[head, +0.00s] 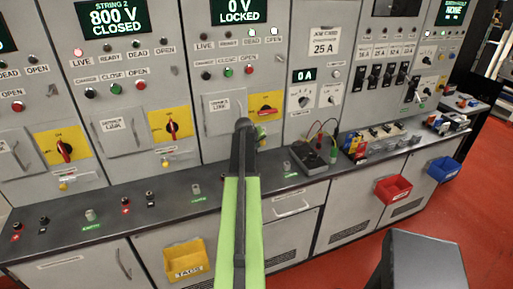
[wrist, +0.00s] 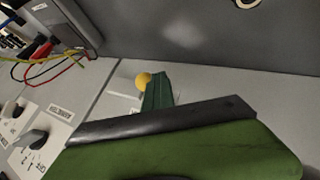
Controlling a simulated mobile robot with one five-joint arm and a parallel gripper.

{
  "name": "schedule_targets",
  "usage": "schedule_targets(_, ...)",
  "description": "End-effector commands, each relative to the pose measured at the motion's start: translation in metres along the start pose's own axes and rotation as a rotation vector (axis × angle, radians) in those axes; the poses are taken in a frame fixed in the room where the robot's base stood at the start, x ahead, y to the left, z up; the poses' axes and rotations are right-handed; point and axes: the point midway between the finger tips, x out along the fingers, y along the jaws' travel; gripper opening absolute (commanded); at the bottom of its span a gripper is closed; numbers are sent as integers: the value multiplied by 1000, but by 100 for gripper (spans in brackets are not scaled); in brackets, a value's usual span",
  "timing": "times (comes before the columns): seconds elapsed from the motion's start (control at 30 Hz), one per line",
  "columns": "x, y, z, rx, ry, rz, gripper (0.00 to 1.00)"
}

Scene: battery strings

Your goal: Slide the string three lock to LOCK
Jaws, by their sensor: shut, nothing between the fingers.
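The string three panel (head: 213,75) is in the middle of the head view; its display (head: 239,11) reads 0 V LOCKED. Its yellow switch plate (head: 254,101) carries a red handle (head: 266,110) lying about level. The lock's yellow knob (wrist: 143,80) shows in the wrist view, beside a pale strip on the grey panel. In the head view my arm mostly hides the lock. My gripper (head: 246,126) is shut and empty at the panel below the switch. Its green tip (wrist: 158,92) is right beside the knob; I cannot tell whether they touch. The lock's lettering is not readable.
A dark bench ledge (head: 175,207) runs below the panels. A meter (head: 309,158) with red, black and green leads stands on it to the right. The string two panel (head: 120,83), reading 800 V CLOSED, is on the left. Red floor (head: 345,265) is open at lower right.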

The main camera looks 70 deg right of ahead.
Motion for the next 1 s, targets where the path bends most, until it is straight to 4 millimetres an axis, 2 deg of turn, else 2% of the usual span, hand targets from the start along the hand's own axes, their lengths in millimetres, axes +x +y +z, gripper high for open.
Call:
schedule_targets(0.47, -4, -10, 0, -11, 1, 0, 0)
schedule_targets(0.7, -16, -45, 7, -13, 7, -6, 0)
schedule_targets(0.8, -50, -40, 2, -13, 7, -5, 0)
schedule_targets(1.0, -99, -40, 2, -12, 8, -7, 0)
